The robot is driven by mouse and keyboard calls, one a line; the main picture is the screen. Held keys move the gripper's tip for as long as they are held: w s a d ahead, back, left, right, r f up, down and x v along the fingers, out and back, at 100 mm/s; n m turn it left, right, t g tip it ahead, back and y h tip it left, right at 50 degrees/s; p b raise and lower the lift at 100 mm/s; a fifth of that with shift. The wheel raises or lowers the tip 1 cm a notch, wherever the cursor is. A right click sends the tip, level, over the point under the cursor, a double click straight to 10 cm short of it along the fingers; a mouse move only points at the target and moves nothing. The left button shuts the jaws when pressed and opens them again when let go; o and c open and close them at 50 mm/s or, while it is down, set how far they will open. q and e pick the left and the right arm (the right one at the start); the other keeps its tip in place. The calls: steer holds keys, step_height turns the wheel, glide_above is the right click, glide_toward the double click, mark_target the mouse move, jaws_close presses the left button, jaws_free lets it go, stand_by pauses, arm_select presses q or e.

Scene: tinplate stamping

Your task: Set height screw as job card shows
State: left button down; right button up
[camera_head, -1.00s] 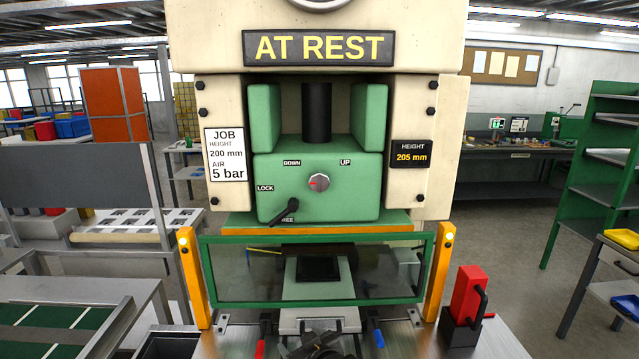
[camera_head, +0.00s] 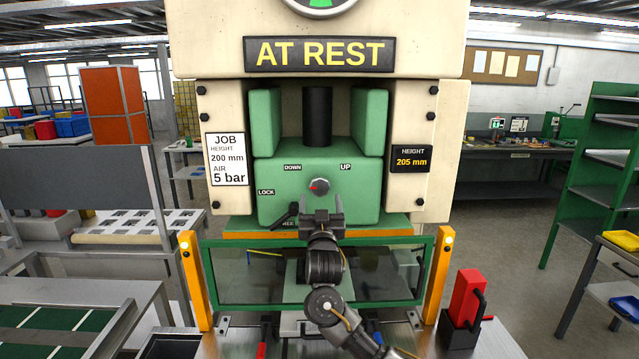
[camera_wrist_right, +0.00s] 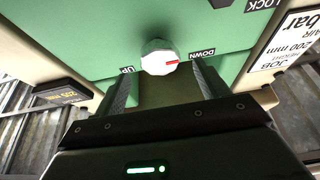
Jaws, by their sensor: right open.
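The height screw knob (camera_head: 319,186) is a light grey dial with a red mark, on the green press block between the DOWN and UP labels. It also shows in the right wrist view (camera_wrist_right: 159,58). My right gripper (camera_head: 321,212) is just below it in the head view; in the wrist view its open fingers (camera_wrist_right: 160,82) point at the knob, one to each side, not closed on it. The job card (camera_head: 227,159) reads height 200 mm, air 5 bar. The height display (camera_head: 410,159) reads 205 mm. The black lock lever (camera_head: 287,216) points down-left towards FREE, partly hidden by my gripper.
The sign (camera_head: 319,54) reads AT REST. A green-framed clear guard (camera_head: 225,275) stands below the block, between orange posts (camera_head: 437,275), with my right arm in front. A red block with a black handle (camera_head: 467,297) stands at the right.

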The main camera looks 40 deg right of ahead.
mark_target(320, 189)
steer(key=p+x, duration=0.2)
steer(key=x, duration=0.3)
steer(key=shift+w+d+r, duration=0.1)
steer(key=shift+d+r, duration=0.05)
steer(key=shift+r, duration=0.05)
steer(key=shift+w+d, duration=0.25)
steer(key=shift+w, duration=0.1)
steer(key=c, duration=0.9)
